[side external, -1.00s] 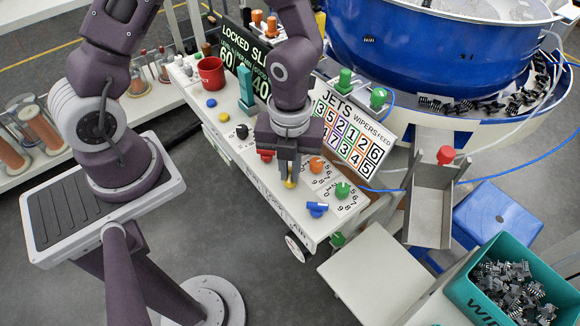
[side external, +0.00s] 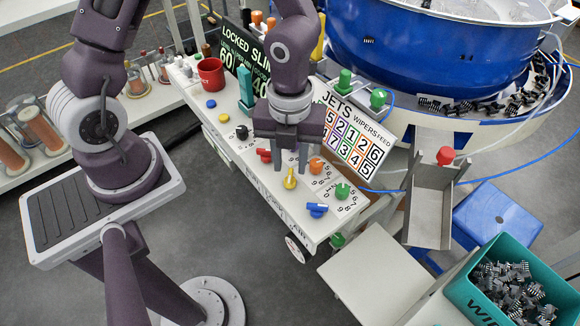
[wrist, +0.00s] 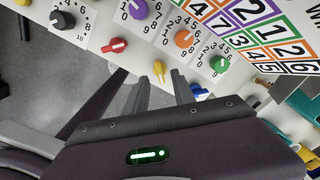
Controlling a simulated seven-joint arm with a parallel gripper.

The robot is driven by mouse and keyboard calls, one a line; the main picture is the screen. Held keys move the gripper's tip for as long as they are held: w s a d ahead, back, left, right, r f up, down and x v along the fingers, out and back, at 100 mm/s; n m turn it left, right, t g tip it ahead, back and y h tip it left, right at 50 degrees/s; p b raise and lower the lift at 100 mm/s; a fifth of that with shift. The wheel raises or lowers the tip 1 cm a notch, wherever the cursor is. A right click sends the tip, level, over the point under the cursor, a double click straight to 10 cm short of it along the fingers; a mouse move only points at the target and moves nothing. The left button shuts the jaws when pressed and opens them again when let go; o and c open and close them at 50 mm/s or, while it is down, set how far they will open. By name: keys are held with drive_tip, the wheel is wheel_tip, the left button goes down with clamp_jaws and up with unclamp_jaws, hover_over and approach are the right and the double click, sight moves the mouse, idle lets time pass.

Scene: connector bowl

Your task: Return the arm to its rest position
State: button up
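My gripper (side external: 290,167) is open and empty above the white control panel (side external: 231,152). Its two fingers are spread with a gap between them. The yellow knob (side external: 290,179) is just below the fingertips and looks clear of them. In the wrist view, the yellow knob (wrist: 159,70) shows beyond the gap between the fingertips (wrist: 159,80), with its pointer roughly upright in the picture.
The JETS sign board (side external: 356,130) stands right of my gripper. A red mug (side external: 211,73) stands at the panel's far left.

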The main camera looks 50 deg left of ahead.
drive_tip(key=shift+r, duration=2)
drive_tip(key=shift+a+r+n, duration=0.2)
drive_tip(key=shift+a+n, duration=0.05)
drive_tip(key=shift+n, duration=0.05)
drive_tip(key=s+a+r+n+t, duration=0.2)
drive_tip(key=s+r+n, duration=0.3)
drive_tip(key=n, duration=0.8)
drive_tip(key=s+a+r+n+t, duration=0.3)
drive_tip(key=s+a+r+n, duration=0.2)
drive_tip(key=r+n, duration=0.7)
drive_tip(key=shift+s+a+n+t, duration=0.15)
drive_tip(key=shift+s+n+t, duration=0.15)
drive_tip(key=shift+s+n, duration=0.35)
drive_tip(key=shift+w, duration=0.2)
